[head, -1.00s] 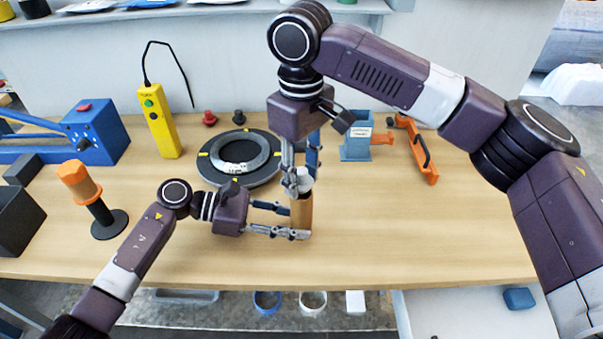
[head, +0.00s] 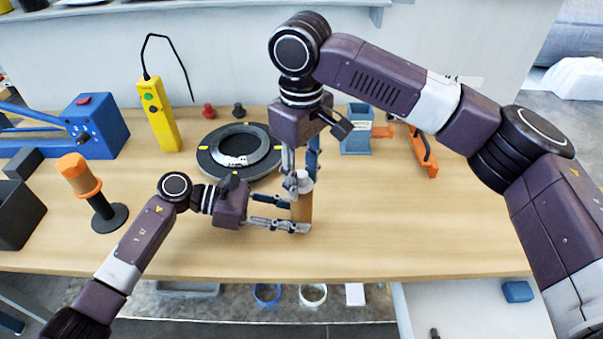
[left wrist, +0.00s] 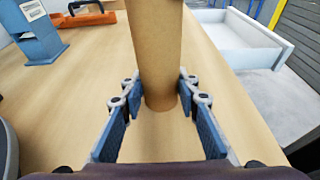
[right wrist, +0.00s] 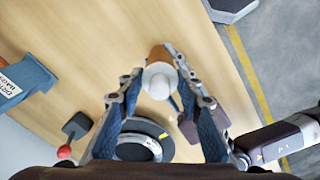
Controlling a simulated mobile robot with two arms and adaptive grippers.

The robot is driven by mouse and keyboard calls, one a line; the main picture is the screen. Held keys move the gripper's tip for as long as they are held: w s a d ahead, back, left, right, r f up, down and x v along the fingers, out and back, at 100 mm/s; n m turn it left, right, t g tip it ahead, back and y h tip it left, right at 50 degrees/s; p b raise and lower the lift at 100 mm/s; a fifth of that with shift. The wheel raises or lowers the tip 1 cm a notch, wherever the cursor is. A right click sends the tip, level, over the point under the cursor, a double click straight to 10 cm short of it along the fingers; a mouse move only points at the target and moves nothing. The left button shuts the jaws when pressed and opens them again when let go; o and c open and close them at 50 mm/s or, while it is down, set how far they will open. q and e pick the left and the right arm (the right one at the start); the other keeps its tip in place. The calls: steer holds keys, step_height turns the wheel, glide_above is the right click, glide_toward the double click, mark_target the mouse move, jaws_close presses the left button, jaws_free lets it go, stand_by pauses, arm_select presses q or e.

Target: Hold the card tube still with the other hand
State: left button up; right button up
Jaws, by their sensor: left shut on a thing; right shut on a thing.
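The brown card tube (head: 303,209) stands upright on the table near its front edge. My left gripper (head: 298,214) reaches in from the left, low on the tube, with a finger on each side. In the left wrist view the tube (left wrist: 158,55) is between the two blue-padded fingers and its lower end shows. My right gripper (head: 302,184) points down at the tube's top, shut on a white round-ended piece (head: 304,183). In the right wrist view this white piece (right wrist: 159,80) covers much of the tube's top. How deep it sits in the tube is hidden.
A black disc with a grey ring (head: 240,152) lies behind my left gripper. A yellow control box (head: 159,115), an orange-topped stand (head: 90,190) and a blue machine (head: 95,128) are at the left. An orange tool (head: 424,155) lies at the back right. The right front table is clear.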

mark_target(302, 173)
steer(key=o, duration=0.9)
step_height(302, 173, up, 12)
arm_select(q)
steer(key=o, duration=0.9)
steer(key=shift+o, duration=0.2)
